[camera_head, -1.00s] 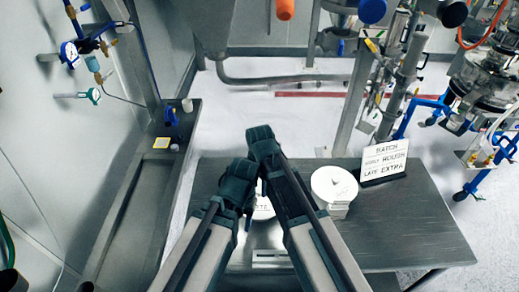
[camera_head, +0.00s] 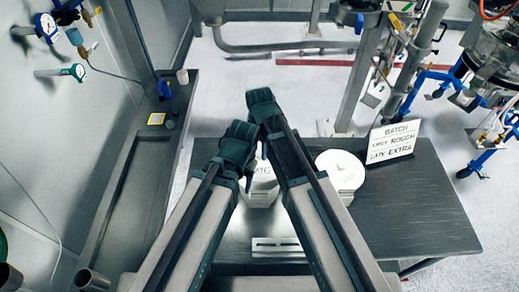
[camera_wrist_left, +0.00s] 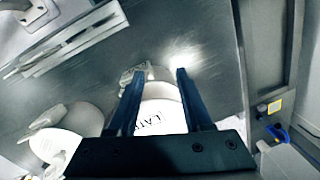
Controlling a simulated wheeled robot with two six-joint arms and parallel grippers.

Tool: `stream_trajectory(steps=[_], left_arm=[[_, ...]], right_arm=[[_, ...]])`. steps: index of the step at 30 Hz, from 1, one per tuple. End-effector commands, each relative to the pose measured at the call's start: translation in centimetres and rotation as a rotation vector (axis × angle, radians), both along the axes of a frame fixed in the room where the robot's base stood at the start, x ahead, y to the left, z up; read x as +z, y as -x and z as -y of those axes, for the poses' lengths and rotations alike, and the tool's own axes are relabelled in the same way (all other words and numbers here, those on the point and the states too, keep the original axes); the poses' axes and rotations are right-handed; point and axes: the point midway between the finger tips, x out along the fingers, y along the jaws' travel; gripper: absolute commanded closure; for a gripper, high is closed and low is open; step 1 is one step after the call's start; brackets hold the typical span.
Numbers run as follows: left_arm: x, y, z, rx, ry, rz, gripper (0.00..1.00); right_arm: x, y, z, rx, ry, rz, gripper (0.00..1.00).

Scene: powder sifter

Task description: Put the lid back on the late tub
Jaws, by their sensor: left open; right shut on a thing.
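The white late tub (camera_head: 262,186) stands on the dark table, partly hidden by my arms in the head view. Its label shows between my left fingers in the left wrist view (camera_wrist_left: 163,118). I cannot identify the late tub's lid for certain.
A white round tub with a lid (camera_head: 341,168) stands to the right. Behind it is a sign (camera_head: 392,141) reading batch, early rough, late extra. A slotted flat piece (camera_head: 278,247) lies near the table's front. The table's right side (camera_head: 425,205) is clear.

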Motion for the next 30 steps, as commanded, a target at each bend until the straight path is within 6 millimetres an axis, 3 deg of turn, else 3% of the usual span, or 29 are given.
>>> stream_trajectory(steps=[18,30], left_arm=[[-5.5,-0.1,0.0,0.002,0.0,0.002,0.5],[-5.7,0.0,0.0,0.001,0.0,0.002,0.5]], right_arm=[[-5.5,0.0,0.0,0.0,0.0,0.0,1.0],[-5.7,0.0,0.0,0.0,0.0,0.0,1.0]])
